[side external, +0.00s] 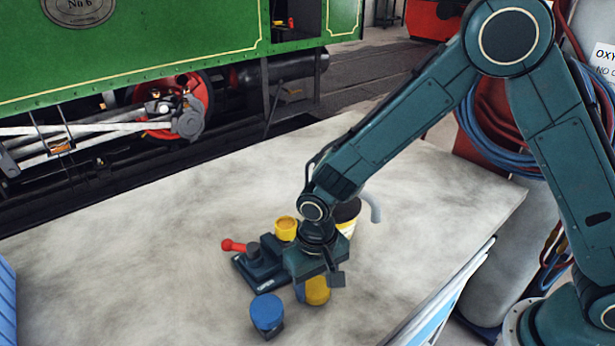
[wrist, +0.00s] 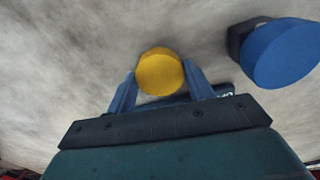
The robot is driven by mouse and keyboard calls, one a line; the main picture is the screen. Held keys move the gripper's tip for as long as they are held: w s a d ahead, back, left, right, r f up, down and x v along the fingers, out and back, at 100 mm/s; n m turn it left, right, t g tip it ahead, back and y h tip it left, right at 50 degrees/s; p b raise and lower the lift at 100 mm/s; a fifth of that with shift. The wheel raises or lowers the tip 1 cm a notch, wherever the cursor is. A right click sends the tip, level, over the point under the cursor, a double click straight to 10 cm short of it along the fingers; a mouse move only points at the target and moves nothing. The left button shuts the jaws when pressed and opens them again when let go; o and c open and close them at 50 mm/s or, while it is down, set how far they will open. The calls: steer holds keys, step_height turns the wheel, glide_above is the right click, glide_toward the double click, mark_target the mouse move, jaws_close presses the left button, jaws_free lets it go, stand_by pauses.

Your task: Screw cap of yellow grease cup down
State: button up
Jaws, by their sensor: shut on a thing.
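The yellow cap of the grease cup (wrist: 160,74) is a round disc seen from above between my gripper's blue fingers in the wrist view. My gripper (wrist: 160,80) is shut on it, one finger on each side. In the side view my gripper (side external: 313,284) points down at the bench, and the yellow cap (side external: 318,292) shows below its body. The part of the cup under the cap is hidden, so I cannot tell how far down the cap sits.
A blue-capped cup (side external: 267,313) stands close by, also in the wrist view (wrist: 283,53). Behind are a dark vice-like fixture (side external: 258,266) with a red handle (side external: 232,245), a small yellow cup (side external: 286,228) and a dark-topped tin (side external: 347,213). The bench (side external: 130,270) is clear at left.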

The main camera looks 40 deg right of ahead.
mark_target(316, 286)
steer(key=shift+r, duration=0.6)
steer(key=shift+r, duration=2.45)
step_height(316, 286, up, 12)
steer(key=w+d, duration=0.2)
steer(key=w, duration=1)
steer(key=shift+s+a+f, duration=0.1)
steer(key=shift+a+f, duration=0.05)
steer(key=shift+f, duration=2.05)
steer(key=shift+f, duration=0.15)
steer(key=shift+f, duration=1.5)
